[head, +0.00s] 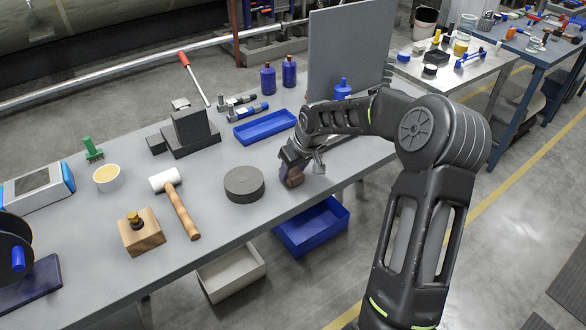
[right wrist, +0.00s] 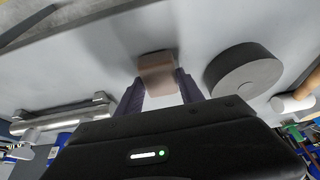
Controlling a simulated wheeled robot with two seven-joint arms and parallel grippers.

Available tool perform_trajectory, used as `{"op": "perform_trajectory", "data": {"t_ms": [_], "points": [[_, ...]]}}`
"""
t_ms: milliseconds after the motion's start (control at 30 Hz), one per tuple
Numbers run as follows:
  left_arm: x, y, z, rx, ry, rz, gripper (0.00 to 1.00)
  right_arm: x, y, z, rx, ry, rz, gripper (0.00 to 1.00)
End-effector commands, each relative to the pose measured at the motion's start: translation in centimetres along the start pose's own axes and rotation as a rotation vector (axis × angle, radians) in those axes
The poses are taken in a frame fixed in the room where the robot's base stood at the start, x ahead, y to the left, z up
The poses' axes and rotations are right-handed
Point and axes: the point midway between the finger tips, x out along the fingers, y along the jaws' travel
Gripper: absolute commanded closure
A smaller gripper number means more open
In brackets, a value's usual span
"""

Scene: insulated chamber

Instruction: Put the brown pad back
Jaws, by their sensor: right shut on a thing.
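The brown pad (head: 291,178) is a small block at the tip of my right gripper (head: 288,165), near the front right of the grey table. My right gripper is shut on it. In the right wrist view the brown pad (right wrist: 157,72) sits between the two dark fingers (right wrist: 160,85). I cannot tell whether it touches the table top. My left gripper does not show in the head view.
A dark round disc (head: 244,184) lies just left of the pad. A white mallet (head: 175,200), a wooden block (head: 141,232) and a blue tray (head: 265,127) are on the table. A grey upright panel (head: 345,50) stands behind my right arm. Bins sit below the front edge.

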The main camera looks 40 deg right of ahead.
Motion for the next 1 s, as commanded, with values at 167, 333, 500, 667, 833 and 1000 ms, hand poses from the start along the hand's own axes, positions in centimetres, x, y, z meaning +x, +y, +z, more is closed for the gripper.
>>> {"op": "perform_trajectory", "data": {"t_ms": [167,333,500,667,833,1000], "points": [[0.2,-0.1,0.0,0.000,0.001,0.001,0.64,0.3,0.0,0.1,0.000,0.000,0.000,0.53],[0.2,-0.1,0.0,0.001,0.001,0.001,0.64,0.2,0.0,0.1,0.000,0.000,0.000,0.39],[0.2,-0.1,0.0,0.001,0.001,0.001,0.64,0.2,0.0,0.1,0.000,0.000,0.000,0.34],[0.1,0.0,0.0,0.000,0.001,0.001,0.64,0.1,0.0,0.1,0.000,0.000,0.000,0.34],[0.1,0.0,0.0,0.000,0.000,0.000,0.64,-0.8,0.1,-0.1,0.000,0.002,0.002,0.34],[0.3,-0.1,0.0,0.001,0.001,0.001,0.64,-3.4,0.1,-0.1,-0.001,0.004,0.003,0.34]]}}
